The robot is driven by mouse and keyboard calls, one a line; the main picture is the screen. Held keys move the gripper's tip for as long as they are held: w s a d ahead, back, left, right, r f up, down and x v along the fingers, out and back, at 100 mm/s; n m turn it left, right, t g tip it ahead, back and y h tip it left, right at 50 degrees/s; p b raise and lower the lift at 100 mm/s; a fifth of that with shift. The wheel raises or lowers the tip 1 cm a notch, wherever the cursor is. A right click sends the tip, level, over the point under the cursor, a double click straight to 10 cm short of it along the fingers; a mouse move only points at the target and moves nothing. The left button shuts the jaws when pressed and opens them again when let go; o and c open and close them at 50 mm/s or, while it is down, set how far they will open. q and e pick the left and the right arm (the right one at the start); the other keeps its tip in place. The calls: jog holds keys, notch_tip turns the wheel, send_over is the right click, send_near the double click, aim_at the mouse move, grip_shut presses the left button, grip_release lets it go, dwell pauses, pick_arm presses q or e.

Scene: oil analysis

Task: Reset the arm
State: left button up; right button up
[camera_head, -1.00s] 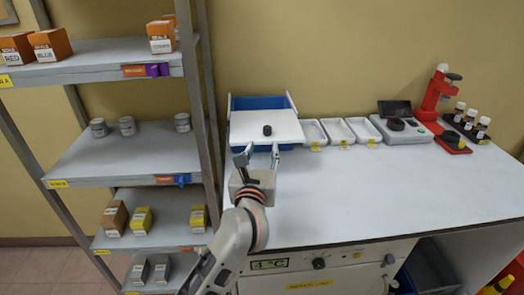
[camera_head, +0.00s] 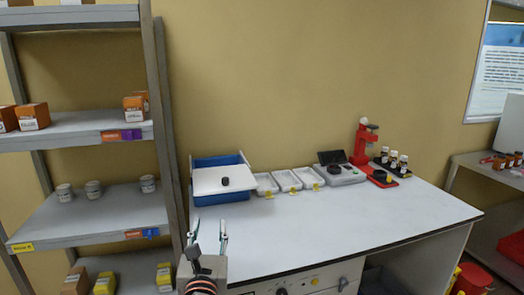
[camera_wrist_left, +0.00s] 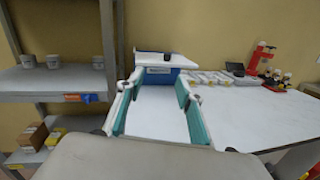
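My left gripper (camera_head: 209,238) is low in the head view, over the left front part of the white table (camera_head: 300,225). Its two fingers are spread apart. My right gripper is in neither view.
A blue bin (camera_head: 221,160) with a tilted white lid (camera_head: 215,181) bearing a small black knob stands beyond my gripper. White trays (camera_head: 287,180), a grey scale (camera_head: 342,176) and a red device (camera_head: 361,144) line the back. A shelf rack (camera_head: 165,120) stands close on the left. The table's middle and right are clear.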

pick_arm(q)
jog(key=s+a+f+n+g+h, duration=0.1)
jog(key=s+a+f+n+g, duration=0.1)
jog(key=s+f+n, duration=0.7)
jog(key=s+a+f+n+g+h, duration=0.2)
jog(key=s+f+n, duration=0.7)
jog(key=f, duration=0.7)
jog(key=s+a+f+n+g+h, duration=0.1)
jog(key=s+a+f+n+g, duration=0.2)
jog(key=s+f+n, duration=0.6)
notch_tip(320, 180, down, 4)
jog(key=n, duration=0.4)
jog(key=shift+r+n+g+h, duration=0.2)
jog(key=shift+n+g+h, duration=0.2)
jog(key=shift+w, duration=0.1)
jog(key=shift+c, duration=0.3)
jog(key=shift+d, duration=0.1)
jog(key=shift+c, duration=0.9)
